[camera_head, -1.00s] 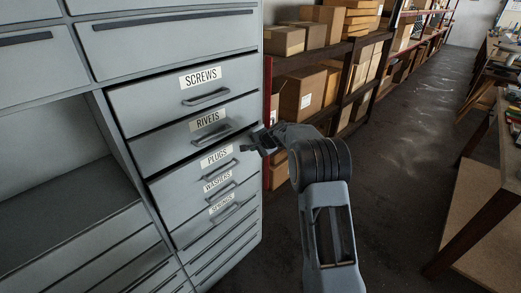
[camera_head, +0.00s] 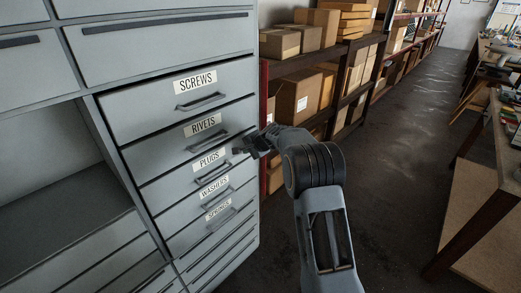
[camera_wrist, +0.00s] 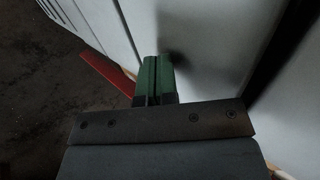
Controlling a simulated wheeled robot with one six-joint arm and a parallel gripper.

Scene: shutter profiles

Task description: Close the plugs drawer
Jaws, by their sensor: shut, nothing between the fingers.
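The plugs drawer (camera_head: 175,187) is a grey front with a white PLUGS label and a bar handle, below the rivets drawer (camera_head: 160,152) and above the washers drawer (camera_head: 184,211). Its front looks flush or nearly flush with its neighbours; a small gap cannot be ruled out. My gripper (camera_head: 237,150) is at the right end of the plugs front, close to its upper edge. In the wrist view its green fingers (camera_wrist: 152,78) are pressed together, empty, with tips at or very near a grey front. Whether they touch is unclear.
The screws drawer (camera_head: 150,105) above looks shut. An open recess (camera_head: 60,205) lies left of the drawer column. A shelf rack with cardboard boxes (camera_head: 298,98) stands behind my arm. The floor (camera_head: 410,130) to the right is clear, up to a workbench (camera_head: 480,215).

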